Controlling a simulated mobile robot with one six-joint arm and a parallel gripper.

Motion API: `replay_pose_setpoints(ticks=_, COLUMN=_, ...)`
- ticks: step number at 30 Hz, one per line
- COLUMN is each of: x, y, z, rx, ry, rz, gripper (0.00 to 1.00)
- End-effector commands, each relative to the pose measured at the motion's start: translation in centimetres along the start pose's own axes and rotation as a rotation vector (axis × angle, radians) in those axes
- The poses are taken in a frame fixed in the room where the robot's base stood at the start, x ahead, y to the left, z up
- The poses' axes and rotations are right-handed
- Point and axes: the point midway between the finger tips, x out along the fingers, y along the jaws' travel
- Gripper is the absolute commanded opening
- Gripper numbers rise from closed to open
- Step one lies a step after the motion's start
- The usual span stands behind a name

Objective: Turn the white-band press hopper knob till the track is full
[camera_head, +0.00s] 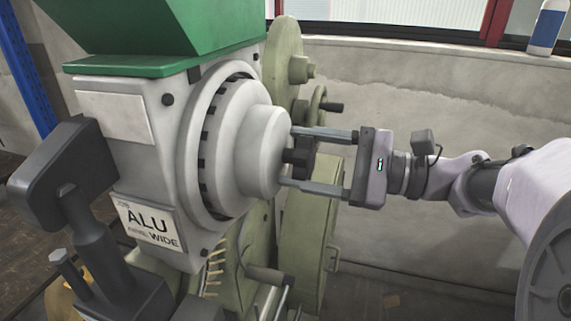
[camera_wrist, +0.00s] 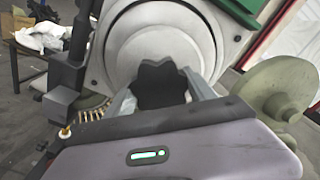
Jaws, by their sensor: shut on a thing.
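The press (camera_head: 150,165) has a pale grey body under a green hopper (camera_head: 160,35). A round grey drum (camera_head: 262,150) juts from its right side, with a black lobed knob (camera_head: 296,157) at the centre. My gripper (camera_head: 287,157) reaches in from the right, its two fingers on either side of the knob and closed on it. In the wrist view the knob (camera_wrist: 160,84) sits between the fingers, in front of the drum. Brass-coloured rivets show in a row below the drum (camera_head: 213,268). How full the track is cannot be told.
A dark box on a post (camera_head: 62,165) stands at the left. Green wheels and housings (camera_head: 305,215) lie close behind my gripper. A bottle (camera_head: 547,27) stands on the window sill.

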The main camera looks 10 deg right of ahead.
Motion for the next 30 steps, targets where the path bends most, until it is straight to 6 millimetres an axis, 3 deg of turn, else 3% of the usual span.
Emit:
replay_pose_setpoints(ticks=12, x=0.00, y=0.24, z=-0.24, rx=-0.252, ry=0.000, rz=0.001, gripper=0.23)
replay_pose_setpoints(ticks=30, x=-0.01, y=0.02, z=-0.02, rx=-0.324, ry=0.001, rz=0.002, gripper=0.23)
